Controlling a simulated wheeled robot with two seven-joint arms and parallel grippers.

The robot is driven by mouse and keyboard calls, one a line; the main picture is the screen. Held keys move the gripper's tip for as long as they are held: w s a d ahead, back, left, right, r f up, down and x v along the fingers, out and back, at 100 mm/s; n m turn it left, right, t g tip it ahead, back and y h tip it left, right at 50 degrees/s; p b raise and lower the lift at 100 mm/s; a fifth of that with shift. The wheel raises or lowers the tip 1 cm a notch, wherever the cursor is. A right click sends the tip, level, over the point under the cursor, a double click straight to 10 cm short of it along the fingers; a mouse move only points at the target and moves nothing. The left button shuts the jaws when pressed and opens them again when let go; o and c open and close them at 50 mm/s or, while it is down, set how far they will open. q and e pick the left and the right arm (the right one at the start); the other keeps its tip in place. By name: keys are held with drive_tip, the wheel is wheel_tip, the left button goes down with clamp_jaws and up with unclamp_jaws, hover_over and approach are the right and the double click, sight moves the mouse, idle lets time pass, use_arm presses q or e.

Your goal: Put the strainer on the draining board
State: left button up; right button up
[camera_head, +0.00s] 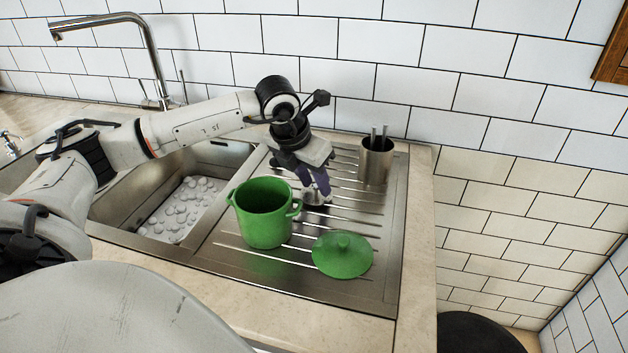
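My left gripper (318,186) points down over the draining board (393,240), behind and to the right of a green pot. A small shiny metal thing (316,196) shows at its fingertips, low over or on the board. It may be the strainer, but the fingers hide much of it. I cannot tell whether the fingers are closed on it or apart. No other strainer is clearly visible. My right gripper is not in view.
The green pot (264,220) stands on the board, with a green lid (342,256) to its front right. A metal utensil cup (376,162) stands at the back right. The sink (118,208) is left, with white foam inside. The tap (152,55) rises behind.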

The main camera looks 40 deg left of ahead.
use_arm(q)
drive_tip(key=shift+s+r, duration=0.1)
drive_tip(key=shift+r, duration=0.3)
drive_tip(key=v, duration=1.1)
drive_tip(key=shift+s+r, duration=0.15)
drive_tip(key=shift+r, duration=0.05)
drive_tip(key=shift+d, duration=0.1)
